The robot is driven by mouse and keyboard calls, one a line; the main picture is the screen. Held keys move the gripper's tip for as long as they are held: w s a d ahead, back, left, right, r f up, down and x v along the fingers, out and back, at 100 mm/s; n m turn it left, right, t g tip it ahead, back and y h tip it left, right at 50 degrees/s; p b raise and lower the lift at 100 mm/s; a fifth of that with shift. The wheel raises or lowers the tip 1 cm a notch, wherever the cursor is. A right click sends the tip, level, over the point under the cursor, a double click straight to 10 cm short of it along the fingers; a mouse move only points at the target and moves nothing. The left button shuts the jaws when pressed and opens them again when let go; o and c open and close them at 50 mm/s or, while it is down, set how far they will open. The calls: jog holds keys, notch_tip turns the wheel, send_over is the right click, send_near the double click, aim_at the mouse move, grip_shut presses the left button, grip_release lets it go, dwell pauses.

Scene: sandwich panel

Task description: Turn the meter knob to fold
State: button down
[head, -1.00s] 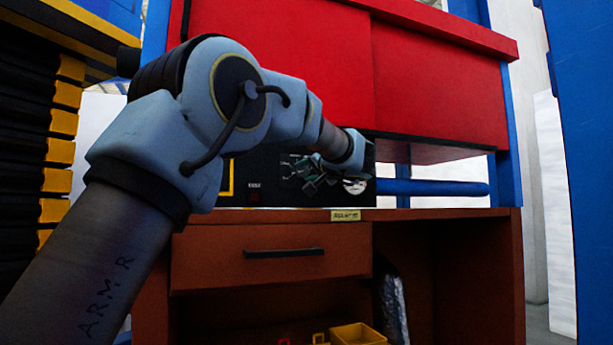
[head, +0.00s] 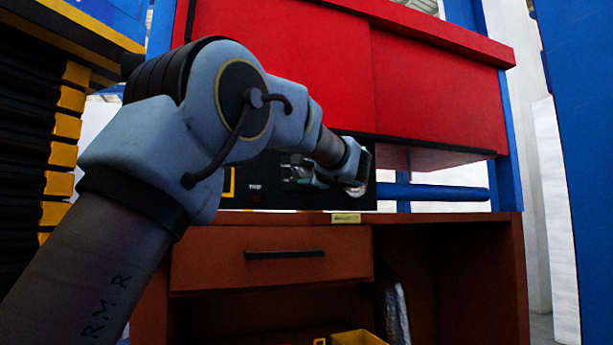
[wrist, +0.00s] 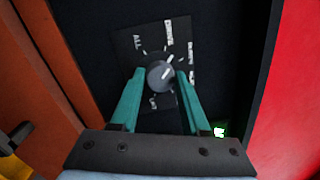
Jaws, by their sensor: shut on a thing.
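The meter knob (wrist: 160,75) is a round grey dial on a dark square plate with white lettering around it, in the wrist view. Its pale pointer mark faces the upper right of that view. One label reads "ALL"; the others are tilted and hard to read, so I cannot tell which is "fold". My gripper (wrist: 161,72) has teal fingers on the left and right sides of the knob, shut on it. In the head view my gripper (head: 304,172) is at the black panel (head: 240,202), and the knob is hidden there.
A red cabinet (head: 440,95) overhangs the panel. A brown bench (head: 450,214) with a drawer (head: 285,256) stands below it. A blue post (head: 580,150) is on the right, and a black and yellow rack (head: 30,160) is on the left.

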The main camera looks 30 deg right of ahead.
jog(key=m+h+p, duration=0.1)
jog(key=m, duration=0.6)
jog(key=m+p, duration=0.3)
jog(key=m, duration=0.3)
jog(key=shift+r+h, duration=0.15)
jog(key=shift+h, duration=0.25)
jog(key=m+p, duration=0.3)
jog(key=m, duration=0.1)
jog(key=shift+r+g+h, duration=0.1)
jog(key=shift+g+h, duration=0.2)
jog(key=shift+g, duration=0.1)
jog(key=m+p, duration=0.3)
jog(key=p, duration=0.1)
jog(key=shift+m, duration=0.4)
jog(key=m+p, duration=0.3)
jog(key=shift+g, duration=0.3)
jog(key=shift+p, duration=0.4)
jog(key=shift+f+m, duration=0.2)
jog(key=shift+m, duration=0.2)
jog(key=shift+c, duration=1.9)
grip_release()
jog(key=shift+a+r, duration=0.1)
